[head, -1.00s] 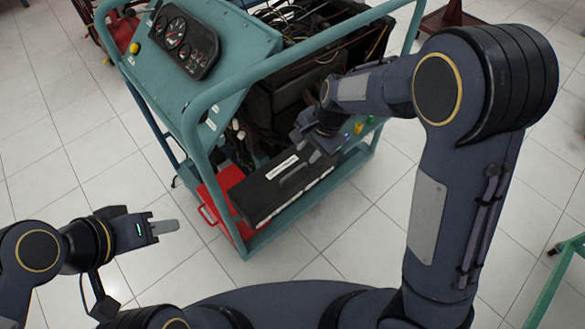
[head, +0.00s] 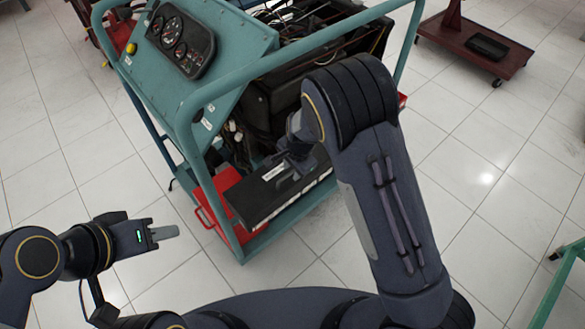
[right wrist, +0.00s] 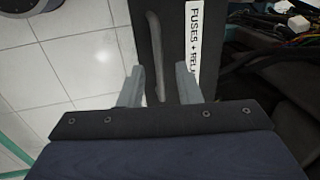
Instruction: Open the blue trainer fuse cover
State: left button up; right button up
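The teal-blue engine trainer (head: 205,45) stands at the top centre of the head view. Its black fuse cover (head: 253,205) lies flat and closed low on the near side, with a white label (head: 274,171). In the right wrist view the cover (right wrist: 176,20) shows a raised bar handle (right wrist: 156,50) beside the label "FUSES + RELA…" (right wrist: 194,35). My right gripper (right wrist: 160,80) is open, its fingers on either side of the handle's near end; contact is unclear. In the head view it (head: 288,177) is partly hidden by my arm. My left gripper (head: 165,233) is over the floor, away from the trainer.
A red box (head: 207,205) sits beside the cover on the trainer's lower frame. The teal frame rail (head: 180,110) rises close to the left of the cover. Loose wires (right wrist: 290,18) lie right of the cover in the wrist view.

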grip_shut()
jog(key=shift+r, duration=0.1)
dwell(0.3)
jog(key=shift+w+a+r+p, duration=0.25)
jog(key=shift+w+r+p, duration=0.15)
jog(key=shift+p, duration=0.1)
jog(key=w+a+r+p, duration=0.1)
jog(key=w, duration=0.1)
jog(key=w+a+r+p, duration=0.1)
jog(key=w+a, duration=0.1)
jog(key=shift+r, duration=0.2)
jog(key=shift+w+a+r, duration=0.1)
jog(key=shift+w+a, duration=0.8)
jog(key=shift+w, duration=0.25)
